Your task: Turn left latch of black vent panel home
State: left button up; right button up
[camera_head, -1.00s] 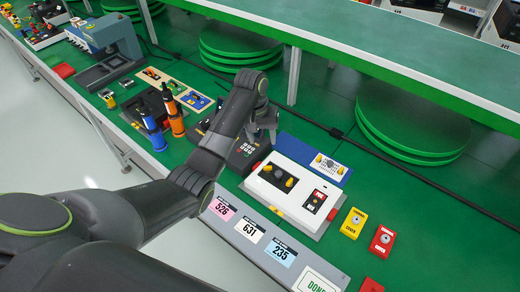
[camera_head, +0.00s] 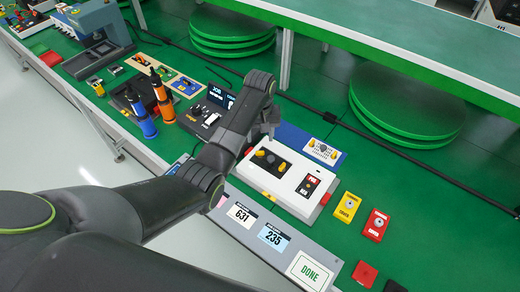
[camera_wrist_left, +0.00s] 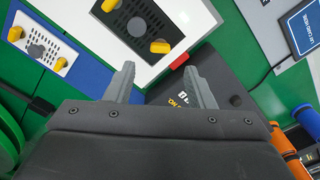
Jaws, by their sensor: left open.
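The black vent panel (camera_head: 270,163) lies on top of a white box (camera_head: 310,170), with a yellow latch near each end. In the left wrist view the panel (camera_wrist_left: 136,22) has one yellow latch (camera_wrist_left: 160,47) close to my fingertips and another (camera_wrist_left: 110,5) at the top edge. My left gripper (camera_head: 268,125) points down beside the box's far left corner. My right gripper is out of view.
A blue plate with a white vented panel (camera_head: 322,150) lies behind the box. Yellow (camera_head: 347,207) and red (camera_head: 377,225) button boxes stand right of it. Orange (camera_head: 163,102) and blue (camera_head: 142,118) tools stand left.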

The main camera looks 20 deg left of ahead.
aim_at(260, 152)
pick_arm(q)
notch_tip(260, 152, down, 7)
jog(key=shift+f, duration=0.15)
dwell(0.4)
jog(key=c, duration=1)
